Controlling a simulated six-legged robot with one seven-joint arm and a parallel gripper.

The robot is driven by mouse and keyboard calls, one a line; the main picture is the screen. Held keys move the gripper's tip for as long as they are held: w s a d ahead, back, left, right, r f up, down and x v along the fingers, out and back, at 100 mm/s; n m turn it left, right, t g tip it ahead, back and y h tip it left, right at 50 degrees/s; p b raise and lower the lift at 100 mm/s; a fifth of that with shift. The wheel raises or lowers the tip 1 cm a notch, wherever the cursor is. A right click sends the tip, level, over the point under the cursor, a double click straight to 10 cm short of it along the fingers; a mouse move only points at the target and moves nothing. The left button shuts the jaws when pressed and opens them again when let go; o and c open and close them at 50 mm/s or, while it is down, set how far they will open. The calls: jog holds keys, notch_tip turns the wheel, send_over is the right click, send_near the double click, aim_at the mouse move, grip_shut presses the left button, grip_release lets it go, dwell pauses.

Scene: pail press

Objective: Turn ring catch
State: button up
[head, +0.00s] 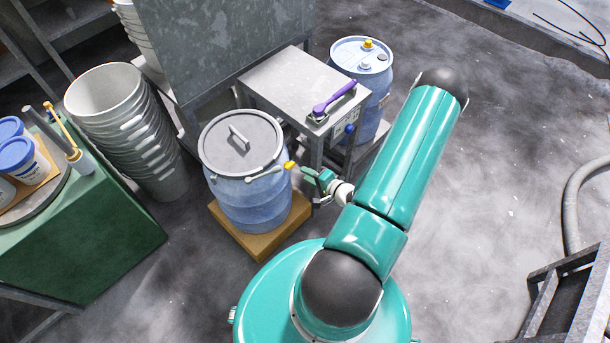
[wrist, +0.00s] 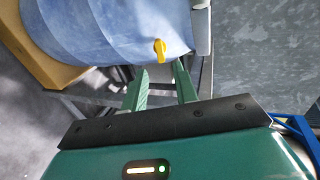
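A blue drum (head: 252,205) with a grey lid (head: 240,140) stands upright on a wooden block. A pale lever with a yellow tip, the ring catch (head: 289,165), sticks out at the drum's right side near its rim. In the wrist view the yellow tip (wrist: 160,50) shows against the drum (wrist: 110,28), just beyond my fingertips and roughly in line with the gap. My gripper (head: 306,174) is right of the catch in the head view. In the wrist view my gripper (wrist: 161,70) is open, with nothing visible between its two green fingers.
A metal table (head: 290,82) with a purple-handled tool (head: 335,98) stands behind my gripper. Another blue drum (head: 362,75) stands beyond it. Stacked grey pails (head: 110,100) and a green cabinet (head: 80,245) are at left. The floor at right is mostly clear.

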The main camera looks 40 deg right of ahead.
aim_at(292, 167)
jog(key=x, duration=0.7)
jog(key=shift+w+f, duration=0.1)
jog(key=shift+w, duration=0.15)
jog(key=c, duration=0.6)
jog(key=m, duration=1.3)
jog(key=shift+m, duration=0.4)
jog(key=m, duration=0.4)
jog(key=o, duration=0.8)
